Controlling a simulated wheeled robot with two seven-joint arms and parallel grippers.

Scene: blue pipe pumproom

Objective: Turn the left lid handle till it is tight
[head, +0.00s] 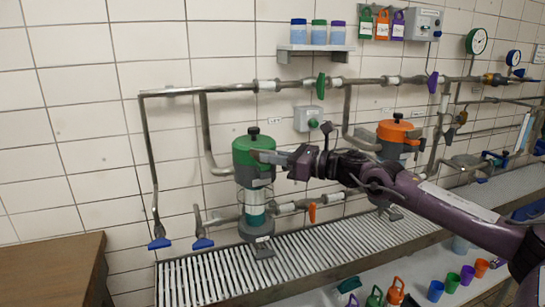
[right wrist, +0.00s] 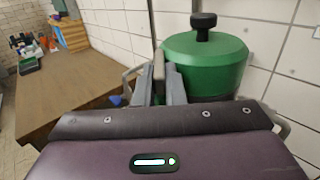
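The left vessel has a green lid (head: 248,146) with a black knob on top; the lid also shows in the right wrist view (right wrist: 207,60). The left lid handle (right wrist: 158,66) is a pale grey bar at the lid's left side in the right wrist view. My right gripper (right wrist: 159,84) has its two grey fingers on either side of this bar, with hardly any gap seen. In the head view my right gripper (head: 264,156) is at the front of the green lid, its fingers hiding the handle there. My left gripper is not in view.
A second vessel with an orange lid (head: 398,131) stands to the right, behind my right arm. Pipes (head: 210,90) run along the tiled wall. A slatted bench (head: 220,278) lies below, and a wooden table (head: 50,270) stands at the lower left.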

